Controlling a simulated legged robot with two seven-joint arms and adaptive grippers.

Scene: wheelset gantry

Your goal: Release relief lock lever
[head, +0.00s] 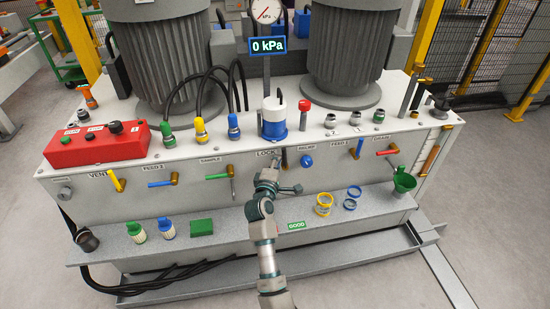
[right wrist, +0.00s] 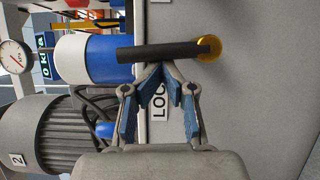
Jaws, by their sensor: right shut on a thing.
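The relief lock lever is a short black bar (right wrist: 160,51) on a round brass hub (right wrist: 207,48) in the right wrist view. It runs straight out from the hub beside the LOCK label (right wrist: 159,101). In the head view it is a small dark upright bar (head: 284,157) on the front panel, partly hidden by my gripper. My right gripper (head: 276,168) is at the lever; its blue-padded fingers (right wrist: 160,76) are drawn together and shut on the bar. My left gripper is out of view.
A blue-and-white canister (head: 273,120) and a red-capped fitting (head: 305,104) stand on the ledge above. The gauge display (head: 267,45) reads 0 kPa.

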